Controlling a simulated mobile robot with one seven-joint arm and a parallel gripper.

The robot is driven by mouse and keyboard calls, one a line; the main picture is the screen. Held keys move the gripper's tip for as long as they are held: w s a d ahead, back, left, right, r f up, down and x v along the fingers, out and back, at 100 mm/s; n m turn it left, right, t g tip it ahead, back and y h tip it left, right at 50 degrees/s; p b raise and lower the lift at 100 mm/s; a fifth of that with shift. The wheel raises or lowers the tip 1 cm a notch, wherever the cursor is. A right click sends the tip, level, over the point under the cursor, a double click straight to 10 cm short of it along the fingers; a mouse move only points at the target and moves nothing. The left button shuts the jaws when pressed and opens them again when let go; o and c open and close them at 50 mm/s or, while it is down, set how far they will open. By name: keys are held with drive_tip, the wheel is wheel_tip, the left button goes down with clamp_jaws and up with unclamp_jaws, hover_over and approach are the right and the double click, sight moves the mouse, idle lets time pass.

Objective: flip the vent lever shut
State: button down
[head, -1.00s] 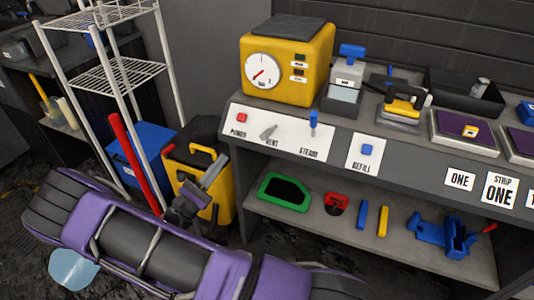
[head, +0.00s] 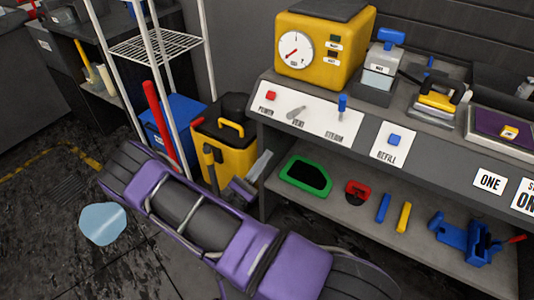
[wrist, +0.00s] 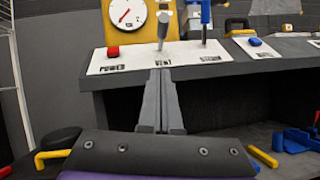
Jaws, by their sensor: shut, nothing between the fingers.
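The vent lever (head: 296,113) is a short grey handle on the white sloped panel, above the VENT label, between the red POWER button (head: 271,96) and the blue STEAM lever (head: 342,104). In the head view it leans up to the right. In the wrist view the vent lever (wrist: 163,28) points up, just beyond my fingertips. My gripper (wrist: 160,72) is shut and empty, its fingers pointing at the VENT label, with a gap showing below the lever. In the head view my gripper (head: 266,155) is low, in front of the console and left of the lower shelf.
A yellow machine with a dial (head: 320,50) stands above the panel. A yellow bin (head: 228,140) and white wire rack (head: 155,45) stand left of the console. The lower shelf holds a green-framed tray (head: 305,176) and small tools. A pale blue patch (head: 103,223) lies on the floor.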

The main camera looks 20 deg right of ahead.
sight(296, 113)
drive_tip(key=w+d+r, duration=0.3)
drive_tip(key=d+r, duration=0.4)
drive_tip(key=shift+w+d+r, duration=0.15)
drive_tip(key=shift+r+p, duration=0.1)
drive_tip(key=shift+p, duration=0.25)
